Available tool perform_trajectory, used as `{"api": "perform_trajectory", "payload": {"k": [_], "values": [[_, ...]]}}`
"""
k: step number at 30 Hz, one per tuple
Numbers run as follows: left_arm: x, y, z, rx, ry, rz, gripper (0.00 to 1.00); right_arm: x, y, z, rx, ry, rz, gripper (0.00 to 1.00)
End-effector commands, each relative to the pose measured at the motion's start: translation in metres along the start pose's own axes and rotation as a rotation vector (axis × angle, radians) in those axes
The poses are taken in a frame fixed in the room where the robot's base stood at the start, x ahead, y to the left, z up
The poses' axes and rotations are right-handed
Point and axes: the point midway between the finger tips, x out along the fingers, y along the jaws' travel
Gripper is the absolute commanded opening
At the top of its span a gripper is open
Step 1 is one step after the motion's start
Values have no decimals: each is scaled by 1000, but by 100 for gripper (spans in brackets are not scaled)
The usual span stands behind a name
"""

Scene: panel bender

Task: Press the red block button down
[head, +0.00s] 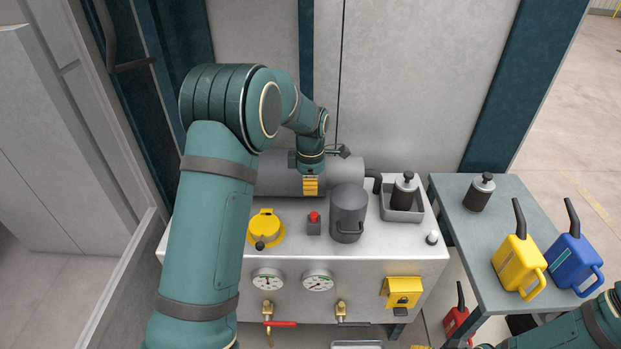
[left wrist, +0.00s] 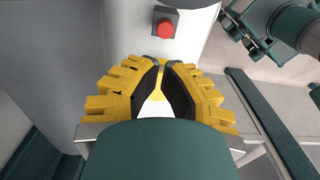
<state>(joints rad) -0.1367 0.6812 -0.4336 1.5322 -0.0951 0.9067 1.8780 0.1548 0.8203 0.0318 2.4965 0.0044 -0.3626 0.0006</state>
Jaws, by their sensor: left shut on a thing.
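The red block button (head: 314,217) is a small red cap on a dark grey block on top of the light grey cabinet (head: 290,239). It also shows at the top of the left wrist view (left wrist: 166,27), just beyond my fingertips. My left gripper (head: 311,190) is above and behind the button in the head view, apart from it. In the left wrist view its yellow fingers with black pads (left wrist: 162,62) have their tips close together. I cannot make out what is between them. My right arm shows at the lower right, but I cannot make out its gripper.
A yellow round fitting (head: 264,229) stands left of the button and a dark grey mug-like cylinder (head: 347,214) stands close on its right. A grey horizontal cylinder (head: 276,174) lies behind. A tray (head: 417,213) with a bottle is further right. Clear cabinet top lies before the button.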

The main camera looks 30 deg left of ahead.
Motion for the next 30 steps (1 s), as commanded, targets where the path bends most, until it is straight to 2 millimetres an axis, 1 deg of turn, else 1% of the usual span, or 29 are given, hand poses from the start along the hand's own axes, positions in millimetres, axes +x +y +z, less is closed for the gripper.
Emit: {"api": "perform_trajectory", "payload": {"k": [1,6,9,13,19,30], "values": [[12,-1,-1,0,2,-5,0,0,0,0,0,0,0,50],[45,0,0,-1,1,-3,0,0,0,0,0,0,0,50],[61,0,0,-1,1,-3,0,-1,0,0,0,0,0,50],[77,0,0,-1,1,-2,0,-2,-1,0,0,0,0,50],[88,0,0,0,1,0,0,-2,-1,0,0,0,0,50],[90,0,0,0,0,1,0,-1,0,0,0,0,0,50]]}}
